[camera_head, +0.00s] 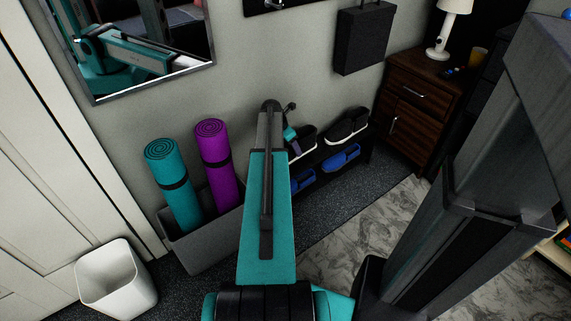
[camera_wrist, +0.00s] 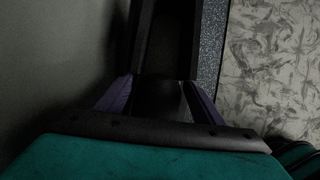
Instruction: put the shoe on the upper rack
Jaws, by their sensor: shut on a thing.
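My gripper (camera_head: 291,136) is at the far end of my arm, over the left part of a low dark shoe rack (camera_head: 329,152). In the wrist view its two purple fingers (camera_wrist: 159,88) close on a dark thing. This appears to be the black shoe with a pale sole (camera_head: 305,141) beside the gripper in the head view. My arm hides part of this shoe. It is at the level of the upper rack; I cannot tell whether it touches it. Another black pair (camera_head: 347,125) stands on the upper rack to the right.
Blue shoes (camera_head: 342,157) are on the lower rack. A grey bin with teal and purple rolled mats (camera_head: 218,160) stands left of my arm. A wooden cabinet (camera_head: 420,107) is right of the rack, and a white waste bin (camera_head: 117,283) is at lower left.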

